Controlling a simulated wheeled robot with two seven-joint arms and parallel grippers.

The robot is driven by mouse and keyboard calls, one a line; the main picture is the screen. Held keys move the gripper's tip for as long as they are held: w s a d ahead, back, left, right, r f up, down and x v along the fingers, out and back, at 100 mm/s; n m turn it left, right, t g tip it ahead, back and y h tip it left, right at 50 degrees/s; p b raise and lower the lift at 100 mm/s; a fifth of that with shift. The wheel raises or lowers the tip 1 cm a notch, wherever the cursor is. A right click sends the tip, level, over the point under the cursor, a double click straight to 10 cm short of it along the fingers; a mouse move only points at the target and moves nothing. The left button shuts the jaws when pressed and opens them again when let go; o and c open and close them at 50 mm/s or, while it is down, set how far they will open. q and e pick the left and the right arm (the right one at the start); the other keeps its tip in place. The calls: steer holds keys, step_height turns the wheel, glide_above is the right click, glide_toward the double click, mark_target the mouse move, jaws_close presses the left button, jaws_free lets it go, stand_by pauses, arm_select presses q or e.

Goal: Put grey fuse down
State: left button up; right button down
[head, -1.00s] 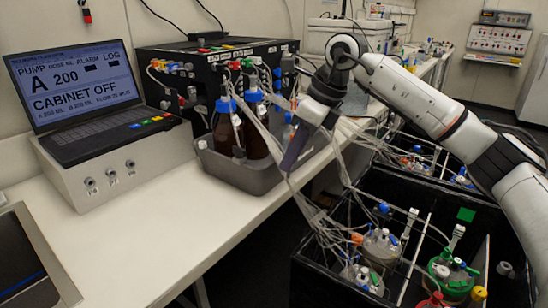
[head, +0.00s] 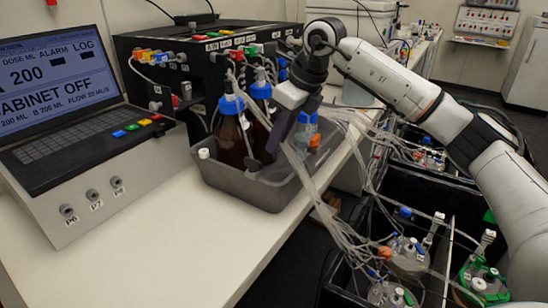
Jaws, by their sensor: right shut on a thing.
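My right gripper (head: 278,137) is at the middle of the head view, pointing down, over or in front of the right part of the grey tray (head: 228,192). Its dark fingers are shut. The grey fuse between them is too small and hidden to make out clearly. Brown bottles with blue caps (head: 231,104) stand in the tray just left of the fingers. A clear bottle (head: 306,130) with an orange fitting shows just right of them. My left gripper is not in view.
A black pump cabinet (head: 140,60) with coloured connectors stands behind the tray. A control box with a laptop-like screen (head: 50,72) is at left. Loose clear tubes (head: 335,215) hang past the bench edge to black-walled bioreactor bays (head: 395,185). The white bench front (head: 190,250) is clear.

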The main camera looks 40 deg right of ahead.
steer(key=f, duration=0.4)
steer(key=shift+s, duration=0.4)
steer(key=shift+f, duration=2.05)
steer(key=c, duration=1.7)
jaws_free()
steer(key=shift+w, duration=0.1)
steer(key=v, duration=1.2)
steer(key=shift+r, duration=0.15)
